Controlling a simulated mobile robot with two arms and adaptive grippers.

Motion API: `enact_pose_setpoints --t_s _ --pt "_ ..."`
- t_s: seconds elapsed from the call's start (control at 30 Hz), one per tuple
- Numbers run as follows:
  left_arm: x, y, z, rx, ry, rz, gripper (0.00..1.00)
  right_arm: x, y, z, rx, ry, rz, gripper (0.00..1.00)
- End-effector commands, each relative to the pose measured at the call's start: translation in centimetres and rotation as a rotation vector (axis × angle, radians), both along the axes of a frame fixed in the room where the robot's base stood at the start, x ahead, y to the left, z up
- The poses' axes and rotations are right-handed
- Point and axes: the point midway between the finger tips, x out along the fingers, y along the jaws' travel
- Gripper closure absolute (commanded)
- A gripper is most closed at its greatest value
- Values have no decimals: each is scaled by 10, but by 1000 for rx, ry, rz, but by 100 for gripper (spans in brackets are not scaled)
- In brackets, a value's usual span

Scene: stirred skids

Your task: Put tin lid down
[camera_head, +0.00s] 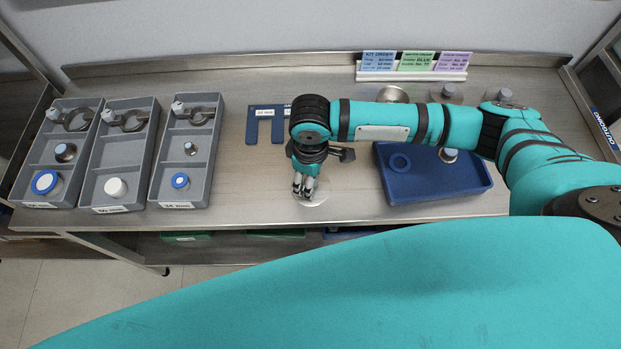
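My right arm reaches in from the right, and its gripper (304,191) points down over the front middle of the steel bench. A pale, shiny round disc, seemingly the tin lid (318,200), shows at the fingertips, low at the bench top. It is partly hidden by the fingers, and I cannot tell whether they grip it or whether it touches the bench. The fingers look close together. A round silver tin (393,94) stands at the back, partly behind my arm. My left gripper is not in view.
Three grey compartment trays (118,157) with caps and rings stand at the left. A blue tray (440,184) with a ring and a small vial is at the right. A blue slotted plate (252,128) lies behind the gripper. Order cards (416,61) stand at the back.

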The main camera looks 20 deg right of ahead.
Motion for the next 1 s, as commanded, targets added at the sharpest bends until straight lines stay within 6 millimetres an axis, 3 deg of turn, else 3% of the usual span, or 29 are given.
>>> enact_pose_setpoints --t_s 0.3,0.5,0.7,1.0 --pt "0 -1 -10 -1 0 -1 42 2 0 67 2 -7 0 48" --pt "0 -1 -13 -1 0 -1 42 1 0 98 0 -3 -1 48" --pt "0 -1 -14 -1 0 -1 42 1 0 109 -1 -2 -1 48" --pt "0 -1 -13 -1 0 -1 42 0 0 109 -1 -1 -1 48"
